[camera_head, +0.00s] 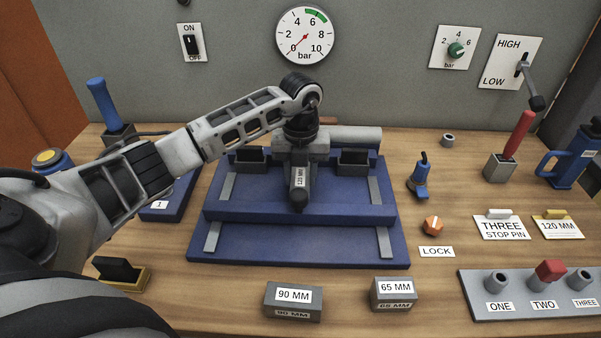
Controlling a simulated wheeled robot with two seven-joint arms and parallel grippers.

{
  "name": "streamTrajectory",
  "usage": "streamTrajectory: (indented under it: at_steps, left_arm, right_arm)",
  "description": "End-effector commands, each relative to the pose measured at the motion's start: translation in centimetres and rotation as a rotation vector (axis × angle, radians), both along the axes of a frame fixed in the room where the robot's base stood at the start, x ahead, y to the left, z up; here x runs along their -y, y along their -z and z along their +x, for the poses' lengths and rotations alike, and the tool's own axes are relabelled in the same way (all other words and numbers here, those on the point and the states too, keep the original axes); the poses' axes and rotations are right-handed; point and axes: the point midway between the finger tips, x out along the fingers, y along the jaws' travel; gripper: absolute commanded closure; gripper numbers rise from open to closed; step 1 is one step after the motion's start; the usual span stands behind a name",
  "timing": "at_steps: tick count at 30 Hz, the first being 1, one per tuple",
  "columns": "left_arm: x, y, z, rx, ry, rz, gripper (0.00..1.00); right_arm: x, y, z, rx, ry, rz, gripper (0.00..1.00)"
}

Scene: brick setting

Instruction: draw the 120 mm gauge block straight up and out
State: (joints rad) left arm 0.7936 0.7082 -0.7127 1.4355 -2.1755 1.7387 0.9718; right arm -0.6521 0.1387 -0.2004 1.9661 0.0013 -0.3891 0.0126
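The gauge block (299,178), grey with a sideways 120 MM label, is in the middle of the blue stepped fixture (230,245). My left arm comes in from the left, and its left gripper (300,152) points down at the block's upper end. The wrist and gripper hide the block's top, and I cannot see whether the fingers are closed on it. A dark rounded part sits at the block's lower end. My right gripper is not in view.
Dark stops (353,158) flank the block, and a grey cylinder (355,137) lies behind. Blocks marked 90 MM (292,312) and 65 MM (394,305) stand in front. An orange LOCK knob (433,225) and a blue-handled tool (422,178) are on the right.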

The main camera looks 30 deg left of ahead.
Motion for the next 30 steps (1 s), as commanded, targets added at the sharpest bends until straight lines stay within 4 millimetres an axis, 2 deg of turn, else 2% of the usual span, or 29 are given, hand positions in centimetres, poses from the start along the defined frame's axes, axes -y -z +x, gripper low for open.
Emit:
streamTrajectory:
  at_steps: [1,2,3,6,7,30]
  left_arm:
    - [0.0,0.0,0.0,0.000,0.000,0.000,0.88]
    - [0.0,0.0,0.0,0.000,0.000,0.000,0.97]
    - [0.0,0.0,0.0,0.000,0.000,0.000,0.67]
    - [0.0,0.0,0.0,0.000,0.000,0.000,0.95]
    - [0.0,0.0,0.0,-0.001,-0.001,0.001,1.00]
    - [-0.1,-2.2,0.1,0.002,-0.002,0.000,1.00]
  right_arm:
    - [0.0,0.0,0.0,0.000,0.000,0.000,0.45]
    - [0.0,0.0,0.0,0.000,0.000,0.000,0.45]
    - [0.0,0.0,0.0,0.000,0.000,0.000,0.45]
    - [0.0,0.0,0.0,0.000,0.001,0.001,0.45]
    - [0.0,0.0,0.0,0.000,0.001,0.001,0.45]
    - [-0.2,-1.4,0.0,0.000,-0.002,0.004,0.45]
